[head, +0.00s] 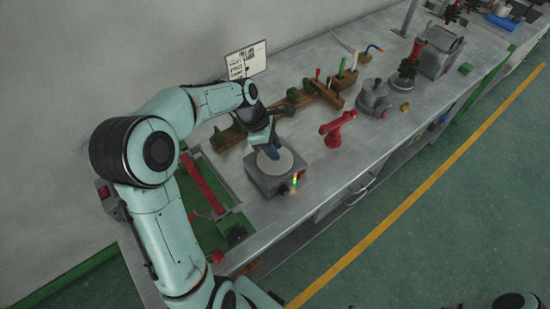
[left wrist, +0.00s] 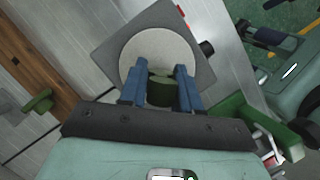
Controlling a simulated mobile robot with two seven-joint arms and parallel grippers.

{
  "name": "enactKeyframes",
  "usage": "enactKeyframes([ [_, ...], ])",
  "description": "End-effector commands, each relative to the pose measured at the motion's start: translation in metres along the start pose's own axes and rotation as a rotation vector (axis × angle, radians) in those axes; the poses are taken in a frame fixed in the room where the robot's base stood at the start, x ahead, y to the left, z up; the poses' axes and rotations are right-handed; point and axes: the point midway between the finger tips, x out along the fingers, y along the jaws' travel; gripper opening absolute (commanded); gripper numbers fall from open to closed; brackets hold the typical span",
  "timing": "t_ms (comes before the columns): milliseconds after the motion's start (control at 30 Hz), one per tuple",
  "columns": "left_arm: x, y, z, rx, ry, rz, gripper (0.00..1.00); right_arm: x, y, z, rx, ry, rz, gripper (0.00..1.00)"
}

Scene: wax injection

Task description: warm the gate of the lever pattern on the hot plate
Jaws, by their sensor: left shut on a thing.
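The hot plate is a grey box (head: 260,184) with a round pale disc (head: 287,161) on top and a small lit indicator at its front right corner. In the left wrist view its grey top (left wrist: 113,47) and disc (left wrist: 150,47) lie just beyond my fingers. My left gripper (head: 272,152) points down over the disc. Its blue fingers are shut on a dark green piece, seemingly the lever pattern (left wrist: 160,90), mostly hidden between them. I cannot tell whether the piece touches the disc. My right gripper does not clearly show.
A red clamp-like tool (head: 338,128) stands right of the hot plate. Behind is a wooden rack (head: 325,92) with green pieces. A grey pot (head: 373,97) stands farther right. A green frame with a red bar (head: 203,184) lies left. Bare bench (head: 335,172) shows in front of the red tool.

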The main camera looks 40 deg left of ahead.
Motion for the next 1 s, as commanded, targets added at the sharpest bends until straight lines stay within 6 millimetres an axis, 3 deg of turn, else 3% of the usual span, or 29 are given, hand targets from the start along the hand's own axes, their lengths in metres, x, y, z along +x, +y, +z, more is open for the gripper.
enactKeyframes([
  [1000,0.011,0.000,-0.004,0.000,0.000,-0.001,0.03,0.006,0.004,0.004,0.002,-0.006,0.002,0.42],
])
